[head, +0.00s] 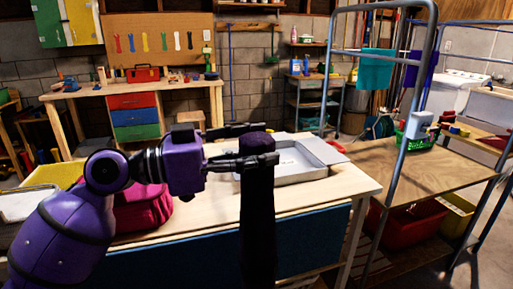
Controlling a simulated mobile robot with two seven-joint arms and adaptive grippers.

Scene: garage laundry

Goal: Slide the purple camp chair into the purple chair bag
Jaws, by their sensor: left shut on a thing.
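A long, dark purple bundle (257,210), which looks like the folded purple camp chair, hangs upright in front of the near table. My left gripper (257,146) is shut on its upper end, one finger on the far side and one on the near side. The bundle's lower end is cut off by the picture's bottom edge. A purple cloth piece (420,69) hangs from the blue-grey metal rack at the right, beside a teal one; it may be the purple chair bag. Its opening cannot be made out. My right gripper is not in view.
The near wooden table (345,190) holds a shallow grey tray (310,172) and a magenta bag (145,208). The metal rack (412,110) stands to the right, with a wooden shelf (430,168) and a red bin (408,225). A workbench (75,97) stands behind.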

